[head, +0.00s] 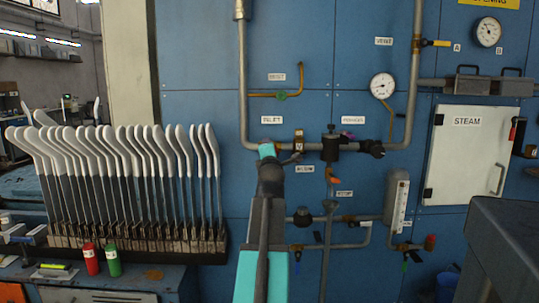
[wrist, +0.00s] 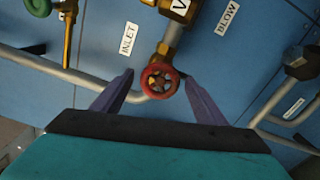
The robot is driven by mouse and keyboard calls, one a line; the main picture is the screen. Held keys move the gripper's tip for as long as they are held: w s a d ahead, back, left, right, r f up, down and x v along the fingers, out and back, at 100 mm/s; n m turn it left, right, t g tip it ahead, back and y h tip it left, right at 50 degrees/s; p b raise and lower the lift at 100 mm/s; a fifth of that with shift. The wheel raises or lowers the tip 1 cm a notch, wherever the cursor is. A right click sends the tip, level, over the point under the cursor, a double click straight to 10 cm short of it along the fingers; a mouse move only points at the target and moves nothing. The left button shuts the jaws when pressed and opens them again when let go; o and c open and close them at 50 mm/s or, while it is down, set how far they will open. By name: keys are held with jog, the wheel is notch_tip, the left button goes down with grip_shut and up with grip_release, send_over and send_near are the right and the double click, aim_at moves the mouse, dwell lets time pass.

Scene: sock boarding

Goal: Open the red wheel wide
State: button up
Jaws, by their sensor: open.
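The red wheel (wrist: 160,81) is a small round handwheel on the brass valve (wrist: 179,30) of the inlet pipe. In the wrist view it sits between the tips of my gripper (wrist: 159,76). My gripper is open, with one dark finger on each side of the wheel. The right fingertip looks very close to the rim, and the left one shows a gap. I cannot tell the depth or whether either finger touches. In the head view my arm reaches up to the panel below the INLET label (head: 266,120) and mostly hides the wheel.
A green wheel (wrist: 39,6) is at the upper left of the wrist view. Grey pipes (head: 243,80) run around the valve. A black valve body (head: 330,147) stands to the right. A rack of white-topped sock boards (head: 130,185) stands left, and a STEAM cabinet (head: 466,155) right.

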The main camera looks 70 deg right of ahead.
jog(key=b+v, duration=0.2)
jog(key=v, duration=1.1)
dwell(0.6)
dwell(0.6)
